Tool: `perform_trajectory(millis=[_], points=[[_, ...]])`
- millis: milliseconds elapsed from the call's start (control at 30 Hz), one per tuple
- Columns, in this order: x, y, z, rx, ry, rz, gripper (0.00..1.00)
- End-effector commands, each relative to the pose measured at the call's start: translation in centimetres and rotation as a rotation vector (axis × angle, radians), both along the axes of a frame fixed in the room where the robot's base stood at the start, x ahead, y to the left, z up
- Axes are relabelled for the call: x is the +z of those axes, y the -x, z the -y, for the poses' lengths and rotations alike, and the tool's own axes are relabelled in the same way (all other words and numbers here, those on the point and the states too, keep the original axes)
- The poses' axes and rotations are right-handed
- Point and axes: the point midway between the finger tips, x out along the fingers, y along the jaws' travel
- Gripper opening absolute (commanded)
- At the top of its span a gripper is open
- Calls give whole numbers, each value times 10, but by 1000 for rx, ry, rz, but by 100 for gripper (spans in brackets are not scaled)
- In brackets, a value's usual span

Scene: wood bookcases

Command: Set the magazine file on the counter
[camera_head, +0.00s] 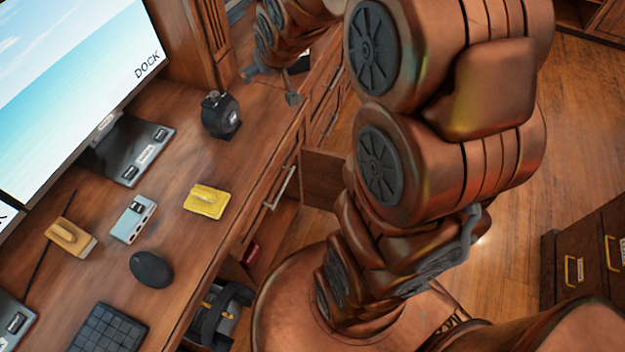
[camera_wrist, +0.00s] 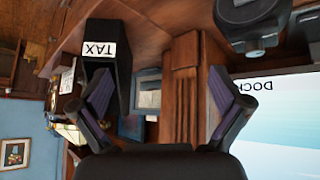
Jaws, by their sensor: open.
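The magazine file (camera_wrist: 109,68) is a black upright-sided box with a white TAX label in the wrist view. It is left of centre, close to the left finger; I cannot tell whether they touch. My gripper (camera_wrist: 160,80) is open, with its two fingers wide apart. In the head view my gripper (camera_head: 272,86) is at the far end of the wood counter (camera_head: 180,110), near its edge. A small dark patch beside it may be the file, mostly hidden by my arm.
A black rounded device (camera_head: 221,116) stands on the counter near my gripper. A large monitor (camera_head: 75,80), a yellow block (camera_head: 206,201), a grey hub (camera_head: 133,219), a mouse (camera_head: 151,270) and a keyboard (camera_head: 108,328) occupy the rest. Bare counter lies between the yellow block and black device.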

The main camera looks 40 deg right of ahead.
Motion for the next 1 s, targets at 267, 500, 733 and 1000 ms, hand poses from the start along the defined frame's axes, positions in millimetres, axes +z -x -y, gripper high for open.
perform_trajectory(millis=[267, 500, 733, 1000], points=[[-1, 125, -64, 36, -48, -332, 100], [3, 250, -107, 75, -92, -622, 100], [10, 326, -127, 107, -118, -797, 100], [12, 341, -130, 113, -123, -831, 100]])
